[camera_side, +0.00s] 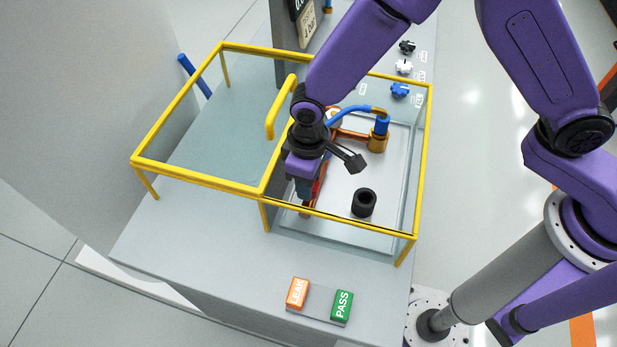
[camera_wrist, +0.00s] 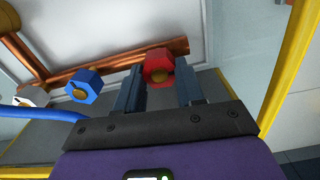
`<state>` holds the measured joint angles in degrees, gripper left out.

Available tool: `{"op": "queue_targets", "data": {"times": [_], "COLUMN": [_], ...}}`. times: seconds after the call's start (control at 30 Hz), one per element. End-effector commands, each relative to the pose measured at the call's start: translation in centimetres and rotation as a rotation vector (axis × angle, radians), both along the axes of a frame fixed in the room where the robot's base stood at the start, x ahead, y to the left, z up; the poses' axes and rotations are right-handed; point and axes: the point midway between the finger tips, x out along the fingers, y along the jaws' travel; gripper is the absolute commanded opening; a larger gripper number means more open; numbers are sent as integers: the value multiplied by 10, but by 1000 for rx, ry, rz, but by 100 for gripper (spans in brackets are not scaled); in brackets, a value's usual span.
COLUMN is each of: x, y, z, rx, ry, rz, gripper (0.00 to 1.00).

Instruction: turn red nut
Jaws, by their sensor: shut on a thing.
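The red nut (camera_wrist: 158,67) sits on the end of a short brass stub by a copper pipe (camera_wrist: 110,66) in the wrist view. My gripper (camera_wrist: 160,72) has one finger on each side of the nut and is shut on it. In the side view my gripper (camera_side: 305,192) points down inside the yellow-framed tank, beside the copper pipework (camera_side: 320,180). There the nut is hidden by my gripper. A blue nut (camera_wrist: 82,85) and a white nut (camera_wrist: 30,97) are to the left in the wrist view.
Yellow rails (camera_side: 340,221) and clear walls surround the work closely. A black cylinder (camera_side: 364,202) stands on the tank floor. A blue hose (camera_side: 350,113) runs to a brass fitting (camera_side: 378,142). LEAK (camera_side: 297,292) and PASS (camera_side: 342,304) buttons sit in front.

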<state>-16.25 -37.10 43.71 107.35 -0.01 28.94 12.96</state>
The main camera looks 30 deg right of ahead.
Motion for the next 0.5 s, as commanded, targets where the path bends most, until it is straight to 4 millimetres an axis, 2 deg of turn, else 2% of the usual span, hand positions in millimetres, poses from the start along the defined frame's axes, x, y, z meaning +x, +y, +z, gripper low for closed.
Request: {"op": "queue_targets", "data": {"times": [0.43, 0.47, 0.5], "x": [0, 0, 0], "y": [0, 0, 0], "z": [1, 1, 1], "rx": [-1, -1, -1], "ry": [1, 1, 1], "rz": [-8, -8, -7], "gripper": [7, 47, 60]}}
